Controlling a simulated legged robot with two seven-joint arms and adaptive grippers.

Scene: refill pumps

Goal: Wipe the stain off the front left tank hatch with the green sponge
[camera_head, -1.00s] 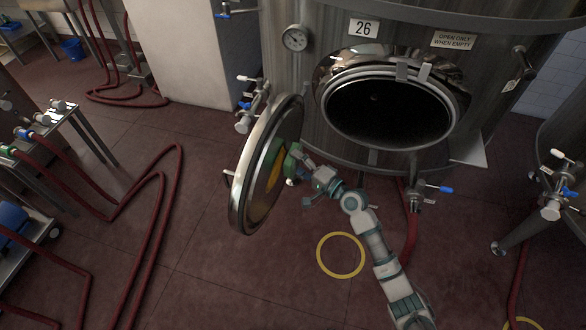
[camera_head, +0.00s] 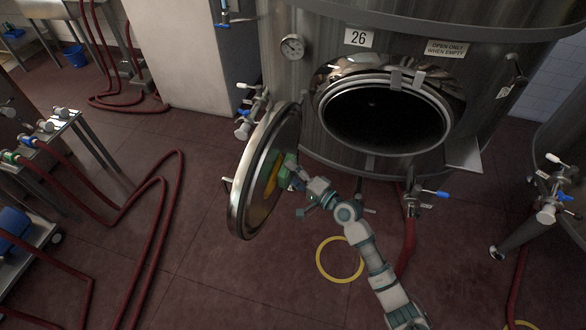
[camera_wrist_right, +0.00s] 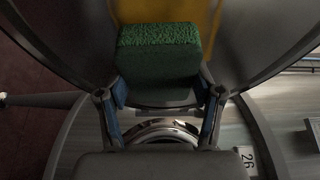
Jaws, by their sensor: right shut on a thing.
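The open tank hatch (camera_head: 239,194) is a round metal door swung out to the left of the tank's opening. A yellow-orange stain (camera_head: 271,181) shows on its inner face; it also shows in the right wrist view (camera_wrist_right: 211,14). My right gripper (camera_head: 294,177) is at the hatch's inner face, shut on the green sponge (camera_wrist_right: 159,49). The sponge is between the fingers, in front of the stained face and overlapping the stain in the wrist view. Whether it presses on the face is hard to tell. Part of the stain is hidden behind the sponge. My left gripper is out of view.
The steel tank (camera_head: 291,105) marked 26 has a dark round opening (camera_head: 385,118) right of the hatch. Valves with blue handles (camera_head: 428,197) stick out below. A yellow ring (camera_head: 340,259) and red hoses (camera_head: 160,215) lie on the floor. Floor between hoses and hatch is free.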

